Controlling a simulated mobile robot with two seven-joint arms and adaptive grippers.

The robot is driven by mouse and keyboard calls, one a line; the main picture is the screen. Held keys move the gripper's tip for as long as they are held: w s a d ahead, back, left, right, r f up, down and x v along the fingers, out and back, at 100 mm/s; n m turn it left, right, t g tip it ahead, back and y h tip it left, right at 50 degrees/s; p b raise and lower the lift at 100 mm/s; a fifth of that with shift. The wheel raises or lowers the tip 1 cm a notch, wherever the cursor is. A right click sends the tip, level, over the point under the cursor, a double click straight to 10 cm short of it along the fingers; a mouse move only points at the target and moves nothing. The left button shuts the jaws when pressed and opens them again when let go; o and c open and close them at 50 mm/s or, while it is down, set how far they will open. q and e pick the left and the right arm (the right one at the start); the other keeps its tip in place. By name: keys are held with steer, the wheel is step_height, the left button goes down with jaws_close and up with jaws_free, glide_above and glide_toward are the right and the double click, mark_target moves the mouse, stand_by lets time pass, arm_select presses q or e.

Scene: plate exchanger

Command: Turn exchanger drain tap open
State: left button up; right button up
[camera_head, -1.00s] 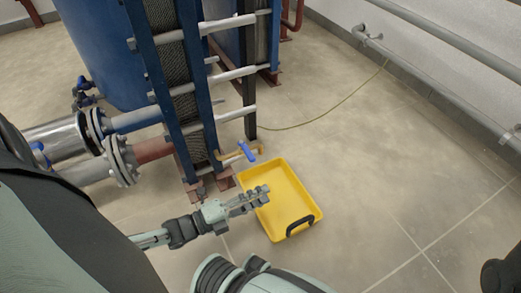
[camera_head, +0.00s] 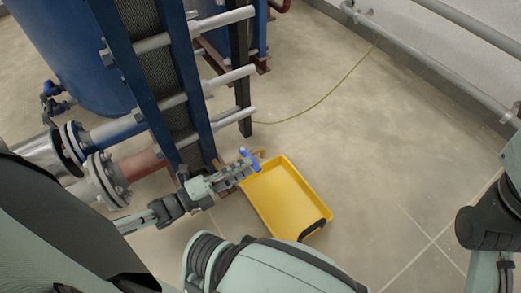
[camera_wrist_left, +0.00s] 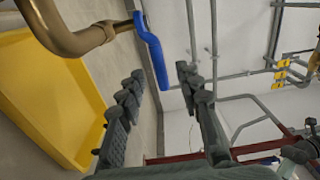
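The drain tap's blue lever handle (camera_head: 249,157) is at the foot of the plate exchanger (camera_head: 165,90). My left gripper (camera_head: 240,170) is right beside the handle and partly covers the tap. In the left wrist view the blue handle (camera_wrist_left: 152,52) hangs from the brass tap pipe (camera_wrist_left: 75,32). Its lower end reaches toward the space between the spread fingertips of my left gripper (camera_wrist_left: 162,76). The fingers are open; I cannot tell whether either touches the handle.
A yellow tray (camera_head: 285,195) with a black handle lies on the floor beside the tap; it also shows in the left wrist view (camera_wrist_left: 50,95). Flanged pipes (camera_head: 105,175) are at left. A thin hose (camera_head: 325,98) crosses the floor. Floor right of the tray is clear.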

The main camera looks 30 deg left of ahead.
mark_target(257, 162)
arm_select(q)
steer(key=b+x, duration=0.1)
steer(key=x, duration=0.6)
steer(key=shift+w+d+b, duration=0.2)
steer(key=shift+b, duration=0.15)
jaws_close()
